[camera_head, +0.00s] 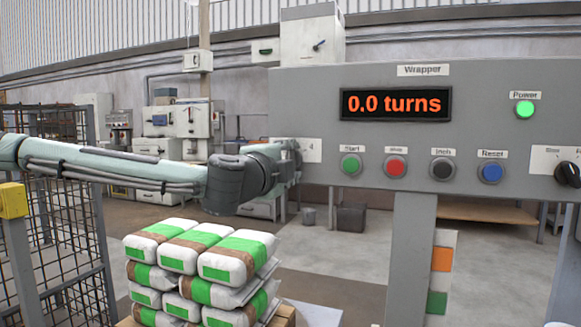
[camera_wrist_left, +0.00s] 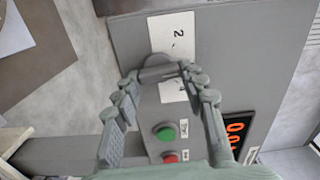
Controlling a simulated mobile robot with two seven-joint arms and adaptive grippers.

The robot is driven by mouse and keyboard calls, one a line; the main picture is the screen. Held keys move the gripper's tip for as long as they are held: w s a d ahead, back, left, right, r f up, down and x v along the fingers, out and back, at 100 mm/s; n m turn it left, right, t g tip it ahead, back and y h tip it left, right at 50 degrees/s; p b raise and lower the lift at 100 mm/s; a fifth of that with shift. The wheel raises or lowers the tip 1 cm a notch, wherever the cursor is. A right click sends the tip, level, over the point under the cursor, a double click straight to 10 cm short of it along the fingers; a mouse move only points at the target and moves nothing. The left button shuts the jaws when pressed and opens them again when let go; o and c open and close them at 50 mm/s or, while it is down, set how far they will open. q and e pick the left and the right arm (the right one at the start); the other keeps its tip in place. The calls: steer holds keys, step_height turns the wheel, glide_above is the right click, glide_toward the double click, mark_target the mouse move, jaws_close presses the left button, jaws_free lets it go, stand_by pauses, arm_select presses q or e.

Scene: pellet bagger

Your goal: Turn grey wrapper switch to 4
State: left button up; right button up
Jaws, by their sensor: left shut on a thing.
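The grey wrapper switch (camera_wrist_left: 157,62) shows in the left wrist view as a grey knob on a white label plate (camera_wrist_left: 172,22). A "2" is readable on the plate; the knob's pointer direction is hard to tell. My left gripper (camera_wrist_left: 165,76) is shut on the switch, with one finger on each side. In the head view, my left gripper (camera_head: 283,153) is at the left end of the wrapper panel (camera_head: 320,80) and hides the switch. The plate's right end with a "4" (camera_head: 311,150) shows beside it. My right gripper is not in view.
The panel's display (camera_head: 397,104) reads 0.0 turns. Green (camera_head: 350,164), red (camera_head: 395,167), black (camera_head: 443,168) and blue (camera_head: 490,172) buttons sit right of the switch. A black knob (camera_head: 568,174) is at far right. Stacked bags (camera_head: 195,260) stand below my left arm.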

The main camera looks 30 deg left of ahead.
arm_select(q)
steer(key=shift+f+m+b, duration=0.2)
steer(key=shift+m+b, duration=0.55)
steer(key=shift+m, duration=4.55)
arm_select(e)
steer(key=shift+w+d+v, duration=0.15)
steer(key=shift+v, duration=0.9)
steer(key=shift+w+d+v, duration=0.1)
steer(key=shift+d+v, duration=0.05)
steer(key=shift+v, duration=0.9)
arm_select(q)
steer(key=shift+a+m, duration=0.1)
steer(key=shift+m, duration=0.2)
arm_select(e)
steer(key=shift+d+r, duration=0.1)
arm_select(q)
steer(key=o, duration=1.2)
steer(key=shift+c, duration=0.2)
steer(key=shift+s, duration=0.1)
steer(key=v, duration=0.7)
steer(key=shift+s, duration=0.2)
